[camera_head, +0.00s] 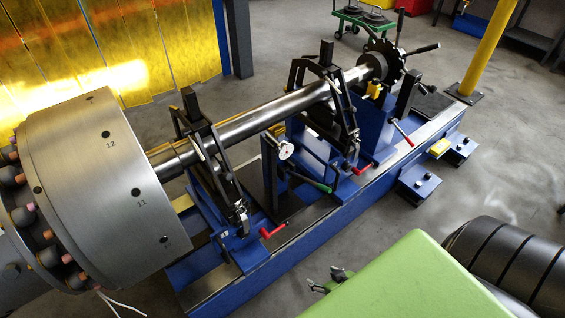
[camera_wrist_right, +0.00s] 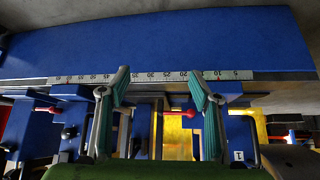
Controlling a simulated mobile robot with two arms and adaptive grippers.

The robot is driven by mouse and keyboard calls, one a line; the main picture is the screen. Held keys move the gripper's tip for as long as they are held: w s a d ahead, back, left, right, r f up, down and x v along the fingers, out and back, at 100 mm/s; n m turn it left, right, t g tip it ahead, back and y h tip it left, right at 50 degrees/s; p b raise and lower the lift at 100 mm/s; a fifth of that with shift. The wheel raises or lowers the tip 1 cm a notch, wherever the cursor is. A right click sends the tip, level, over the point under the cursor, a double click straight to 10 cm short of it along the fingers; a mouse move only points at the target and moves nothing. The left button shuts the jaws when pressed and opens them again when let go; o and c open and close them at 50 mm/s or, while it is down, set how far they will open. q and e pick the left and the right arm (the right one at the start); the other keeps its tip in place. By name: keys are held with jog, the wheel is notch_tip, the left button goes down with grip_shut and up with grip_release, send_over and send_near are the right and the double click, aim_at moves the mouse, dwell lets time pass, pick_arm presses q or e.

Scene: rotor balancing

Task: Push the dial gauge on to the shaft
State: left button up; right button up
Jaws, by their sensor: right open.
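The dial gauge (camera_head: 285,150) has a round white face and sits on a blue stand just beside the shaft, near its middle. I cannot tell whether its tip touches the shaft. The long steel shaft (camera_head: 265,113) runs from the large rotor drum to the far end of the machine. My right gripper (camera_head: 328,279) is in front of the blue bed, well apart from the gauge. In the right wrist view my right gripper (camera_wrist_right: 159,78) is open and empty, its teal finger pads wide apart. My left gripper is not in view.
The rotor drum (camera_head: 100,180) fills the left. Black roller stands (camera_head: 212,165) straddle the shaft, with red handles (camera_head: 272,231) and a green handle (camera_head: 312,184) low beside the bed (camera_head: 330,217). A ruler strip (camera_wrist_right: 150,76) runs along the bed. A dark cylinder (camera_head: 515,262) lies at lower right.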

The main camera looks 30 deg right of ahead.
jog(key=w+d+r+t+b, duration=0.3)
jog(key=w+d+r+b, duration=0.1)
jog(key=w+r, duration=0.3)
jog(key=t+y+b, duration=0.1)
jog(key=t+b, duration=0.7)
send_near(286, 152)
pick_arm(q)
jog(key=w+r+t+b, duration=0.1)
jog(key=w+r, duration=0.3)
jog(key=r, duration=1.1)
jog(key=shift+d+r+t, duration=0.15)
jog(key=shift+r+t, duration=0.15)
pick_arm(e)
jog(key=w, duration=1.1)
jog(key=shift+w+r, duration=0.15)
jog(key=shift+r, duration=0.05)
